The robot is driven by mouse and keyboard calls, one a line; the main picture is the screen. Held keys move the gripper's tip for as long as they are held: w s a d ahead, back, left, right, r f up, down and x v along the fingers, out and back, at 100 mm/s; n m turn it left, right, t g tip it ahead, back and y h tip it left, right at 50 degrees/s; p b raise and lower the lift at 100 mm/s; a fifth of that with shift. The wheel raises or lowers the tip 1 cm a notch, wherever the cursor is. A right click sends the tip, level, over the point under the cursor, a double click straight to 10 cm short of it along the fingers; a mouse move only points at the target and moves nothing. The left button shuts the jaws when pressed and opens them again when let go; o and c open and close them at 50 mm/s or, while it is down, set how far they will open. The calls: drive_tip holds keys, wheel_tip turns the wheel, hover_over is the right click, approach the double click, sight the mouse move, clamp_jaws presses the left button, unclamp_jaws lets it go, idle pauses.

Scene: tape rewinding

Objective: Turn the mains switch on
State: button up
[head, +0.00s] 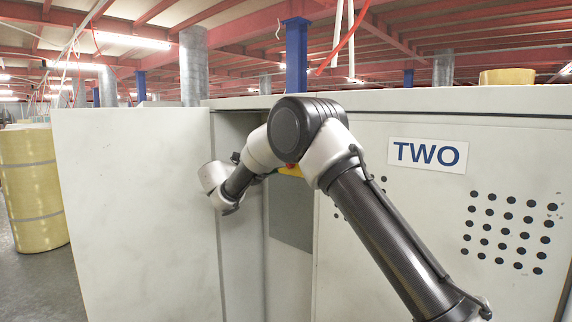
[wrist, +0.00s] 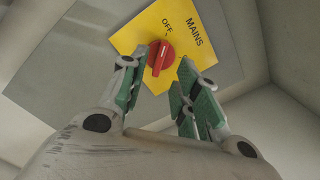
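The mains switch is a red rotary knob (wrist: 160,58) on a yellow plate (wrist: 205,28) marked MAINS and OFF. The white line on the knob runs roughly towards the word OFF. In the head view, a bit of the yellow plate (head: 291,171) shows inside the cabinet below my arm's elbow.
The cabinet door (head: 135,215) stands open on the left, close to my wrist. The cabinet front with the TWO sign (head: 427,154) and vent holes is on the right. Inside, a grey panel (wrist: 60,45) surrounds the yellow plate. A yellow tape roll (head: 32,190) stands at far left.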

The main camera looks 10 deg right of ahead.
drive_tip(key=x, duration=0.5)
drive_tip(key=shift+w+d, duration=0.1)
drive_tip(key=shift+c, duration=0.3)
clamp_jaws()
